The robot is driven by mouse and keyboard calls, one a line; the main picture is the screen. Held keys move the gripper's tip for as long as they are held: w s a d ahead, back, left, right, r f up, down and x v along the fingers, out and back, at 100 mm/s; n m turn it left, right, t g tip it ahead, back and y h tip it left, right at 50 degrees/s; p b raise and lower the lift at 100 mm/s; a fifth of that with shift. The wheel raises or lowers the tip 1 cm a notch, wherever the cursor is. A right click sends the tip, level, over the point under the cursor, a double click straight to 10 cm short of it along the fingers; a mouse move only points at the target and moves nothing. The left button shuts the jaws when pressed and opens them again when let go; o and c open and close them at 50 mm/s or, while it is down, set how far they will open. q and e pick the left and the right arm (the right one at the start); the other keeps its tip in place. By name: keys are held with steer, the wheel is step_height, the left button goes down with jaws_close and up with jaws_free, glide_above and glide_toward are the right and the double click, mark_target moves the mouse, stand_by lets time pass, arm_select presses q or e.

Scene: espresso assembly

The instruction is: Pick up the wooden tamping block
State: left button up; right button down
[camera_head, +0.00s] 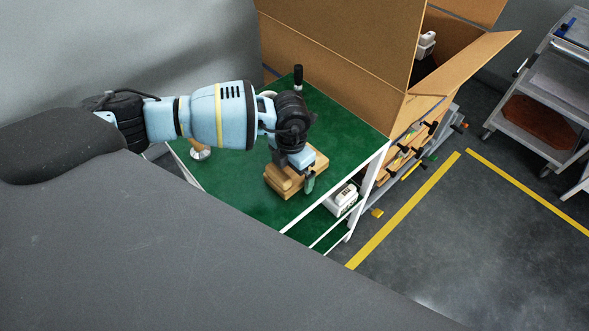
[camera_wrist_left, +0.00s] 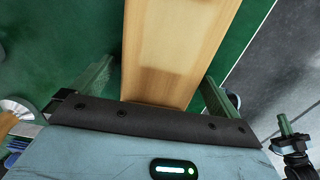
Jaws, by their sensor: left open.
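The wooden tamping block (camera_head: 284,184) lies on the green table top near its front right edge. My left gripper (camera_head: 294,178) is right over it, pointing down and open. In the left wrist view the block (camera_wrist_left: 170,45) runs between the two green fingers of my left gripper (camera_wrist_left: 156,82), with a gap showing on each side. I cannot tell how far down the fingers reach beside it. Part of the block is hidden by the gripper. What looks like my right gripper (camera_wrist_left: 286,130) shows at the lower right of the wrist view, over the floor.
A tamper (camera_head: 200,151) with a metal base stands left of the block on the green table (camera_head: 240,195). An upright black handle (camera_head: 298,76) shows behind my gripper. A large open cardboard box (camera_head: 345,45) stands behind. A grey cart (camera_head: 545,100) is far right.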

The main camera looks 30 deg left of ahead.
mark_target(292, 173)
arm_select(q)
steer(key=shift+c, duration=0.4)
steer(key=c, duration=1.1)
steer(key=shift+r, duration=0.1)
steer(key=shift+w+r, duration=0.1)
steer(key=shift+r, duration=0.35)
steer(key=r, duration=0.1)
steer(key=s+r, duration=0.1)
steer(key=shift+d+r, duration=0.25)
steer(key=shift+r, duration=0.1)
steer(key=s+d, duration=0.2)
steer(key=s, duration=0.2)
steer(key=s+d+r, duration=0.1)
steer(key=s+d, duration=0.1)
steer(key=s, duration=0.3)
steer(key=s+d, duration=0.2)
steer(key=s, duration=0.2)
steer(key=shift+s+d+r, duration=0.15)
steer(key=shift+s+d, duration=0.05)
steer(key=shift+s, duration=0.1)
